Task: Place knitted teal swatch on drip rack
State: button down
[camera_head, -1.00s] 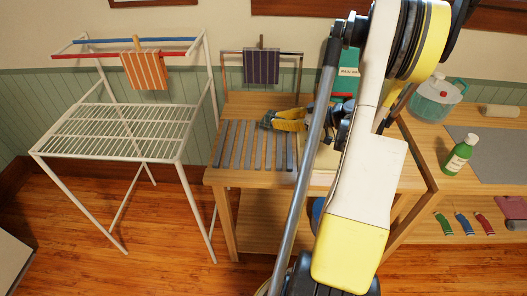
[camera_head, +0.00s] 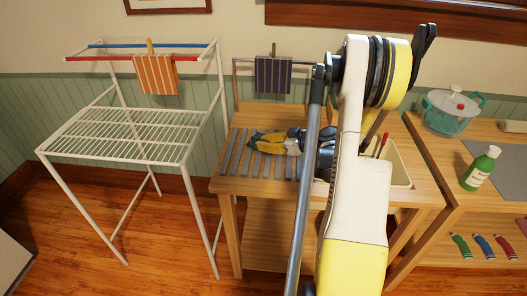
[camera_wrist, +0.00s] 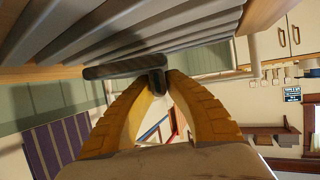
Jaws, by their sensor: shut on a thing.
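My gripper (camera_head: 254,139) has yellow fingers and is over the grey slatted rack (camera_head: 232,160) on the wooden stand. In the wrist view my gripper (camera_wrist: 158,78) has its fingertips closed together on a thin, dark grey-green strip (camera_wrist: 115,72). This looks like the swatch seen edge-on; its teal colour and knit are not clear. The strip lies close to the grey slats (camera_wrist: 150,42); I cannot tell whether it touches them. In the head view the swatch cannot be made out.
A white drying rack (camera_head: 120,135) stands at left, with an orange striped cloth (camera_head: 156,75) on its bars. A dark striped cloth (camera_head: 273,75) hangs behind the slats.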

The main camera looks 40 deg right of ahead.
notch_tip(320, 180, down, 3)
jog(key=shift+r+b, duration=0.2)
jog(key=shift+b, duration=0.3)
jog(key=shift+r, duration=0.15)
jog(key=c, duration=1.5)
grip_release()
jog(key=shift+c, duration=0.2)
